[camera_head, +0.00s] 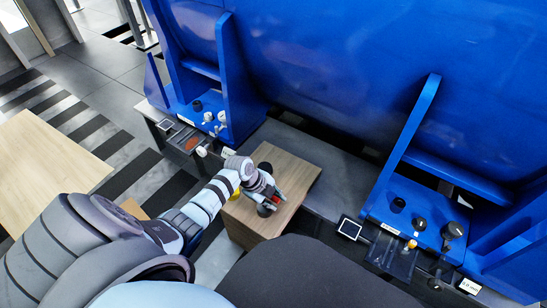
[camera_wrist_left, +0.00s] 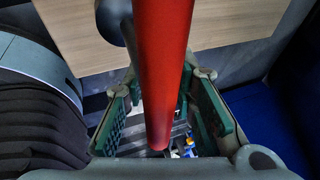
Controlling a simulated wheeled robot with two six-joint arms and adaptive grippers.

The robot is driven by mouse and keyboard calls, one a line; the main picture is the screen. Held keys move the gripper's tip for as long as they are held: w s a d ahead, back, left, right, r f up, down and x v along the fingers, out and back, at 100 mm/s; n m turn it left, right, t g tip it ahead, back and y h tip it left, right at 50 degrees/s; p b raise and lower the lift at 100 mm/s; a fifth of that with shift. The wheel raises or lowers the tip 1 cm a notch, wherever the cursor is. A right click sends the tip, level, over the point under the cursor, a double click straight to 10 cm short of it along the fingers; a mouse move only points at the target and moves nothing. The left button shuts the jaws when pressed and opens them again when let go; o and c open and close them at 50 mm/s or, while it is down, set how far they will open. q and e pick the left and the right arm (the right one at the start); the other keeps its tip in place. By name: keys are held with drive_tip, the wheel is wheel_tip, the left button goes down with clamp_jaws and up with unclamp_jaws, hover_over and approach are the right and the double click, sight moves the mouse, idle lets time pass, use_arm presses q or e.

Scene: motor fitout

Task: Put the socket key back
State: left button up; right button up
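The socket key appears as a thick red handle (camera_wrist_left: 165,70) in the left wrist view. It runs from the top edge down between my left gripper's fingers (camera_wrist_left: 163,105), and its lower end is free. In the head view a small red part (camera_head: 277,199) shows at the tip of my left gripper (camera_head: 271,196), over the wooden block. The green finger pads stand on either side of the handle. The handle covers part of the fingers, so I cannot tell whether they touch it. My right gripper is not in view.
The wooden block (camera_head: 296,178) carries a dark round piece (camera_head: 265,167). Behind it rises the large blue motor housing (camera_head: 330,60). A left station (camera_head: 190,141) and a right station (camera_head: 395,256) with small fittings flank the block. A wooden table (camera_head: 45,165) stands far left.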

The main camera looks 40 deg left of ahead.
use_arm(q)
drive_tip(key=p+v, duration=0.2)
drive_tip(key=v, duration=0.1)
drive_tip(key=shift+r, duration=0.2)
wheel_tip(320, 180, up, 7)
drive_tip(key=p, duration=0.4)
hover_over(259, 211)
drive_tip(key=shift+r, duration=0.5)
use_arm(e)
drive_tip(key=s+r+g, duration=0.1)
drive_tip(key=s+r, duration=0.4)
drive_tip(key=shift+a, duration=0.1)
